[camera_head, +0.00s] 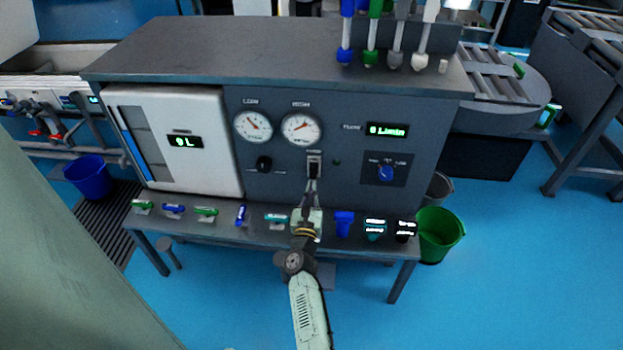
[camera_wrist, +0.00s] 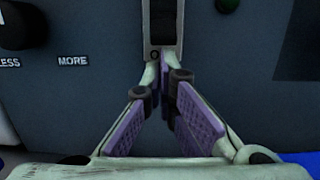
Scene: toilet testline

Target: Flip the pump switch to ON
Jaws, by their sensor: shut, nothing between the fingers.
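The pump switch (camera_head: 314,165) is a dark rocker in a pale frame on the front panel, below the right-hand gauge. In the wrist view the switch (camera_wrist: 164,20) is at the top centre, its upper part cut off by the picture edge. My gripper (camera_head: 313,184) is shut and empty, with its fingertips at the lower edge of the switch frame. In the wrist view the gripper's tips (camera_wrist: 165,58) meet just below or at the switch's bottom; I cannot tell whether they touch it. The switch's ON or OFF position is not readable.
Left of the switch is a black knob (camera_head: 264,163); the blue selector (camera_head: 386,173) is to its right. Two gauges (camera_head: 301,128) sit above. The flow display (camera_head: 387,130) reads 0 L/min. A ledge (camera_head: 265,237) with valves runs below. A green bucket (camera_head: 438,233) stands at right.

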